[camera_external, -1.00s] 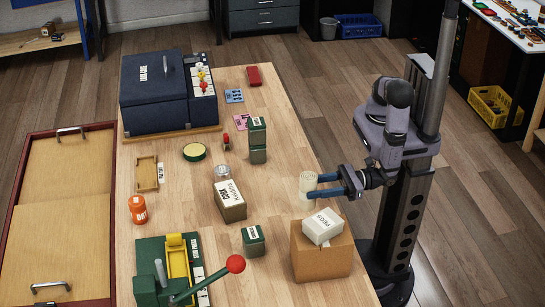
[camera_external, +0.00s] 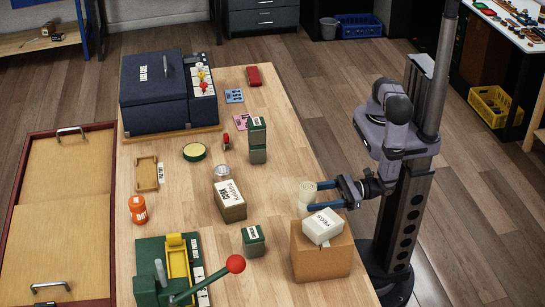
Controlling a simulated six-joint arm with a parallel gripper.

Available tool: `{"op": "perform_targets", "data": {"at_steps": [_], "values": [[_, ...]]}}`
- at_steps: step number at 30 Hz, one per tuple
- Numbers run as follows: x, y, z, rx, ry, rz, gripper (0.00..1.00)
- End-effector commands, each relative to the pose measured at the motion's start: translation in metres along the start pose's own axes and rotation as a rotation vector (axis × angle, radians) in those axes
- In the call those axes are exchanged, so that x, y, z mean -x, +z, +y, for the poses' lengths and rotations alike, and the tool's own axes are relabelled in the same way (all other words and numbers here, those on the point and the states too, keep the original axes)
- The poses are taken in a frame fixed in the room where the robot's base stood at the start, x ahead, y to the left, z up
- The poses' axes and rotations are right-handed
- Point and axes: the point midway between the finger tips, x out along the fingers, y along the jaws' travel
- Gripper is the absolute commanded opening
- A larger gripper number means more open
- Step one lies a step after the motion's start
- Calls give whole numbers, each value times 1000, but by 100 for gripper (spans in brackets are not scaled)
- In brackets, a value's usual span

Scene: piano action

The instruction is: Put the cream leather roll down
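The cream leather roll (camera_external: 307,190) stands upright at the right edge of the wooden table, just behind the cardboard box. My gripper (camera_external: 316,197) reaches in from the right, with one blue finger on the far side of the roll and one on the near side. The fingers look shut on the roll, and the near finger covers its lower part. I cannot tell whether the roll's bottom touches the table.
A cardboard box (camera_external: 321,257) with a white Pegs box (camera_external: 322,226) on it stands close in front. A brown box (camera_external: 229,201), a glass jar (camera_external: 221,172) and stacked green tins (camera_external: 258,147) stand to the left. Bare table lies between them and the roll.

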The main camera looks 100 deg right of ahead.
Motion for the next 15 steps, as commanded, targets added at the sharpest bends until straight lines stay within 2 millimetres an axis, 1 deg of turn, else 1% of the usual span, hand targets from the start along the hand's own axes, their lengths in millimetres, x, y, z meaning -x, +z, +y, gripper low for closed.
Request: {"op": "perform_targets", "data": {"at_steps": [8, 12, 15], "values": [[0, 1, 0, 0, 0, 0, 61], [0, 5, 0, 0, 0, 0, 61], [7, 3, 1, 0, 3, 0, 61]]}}
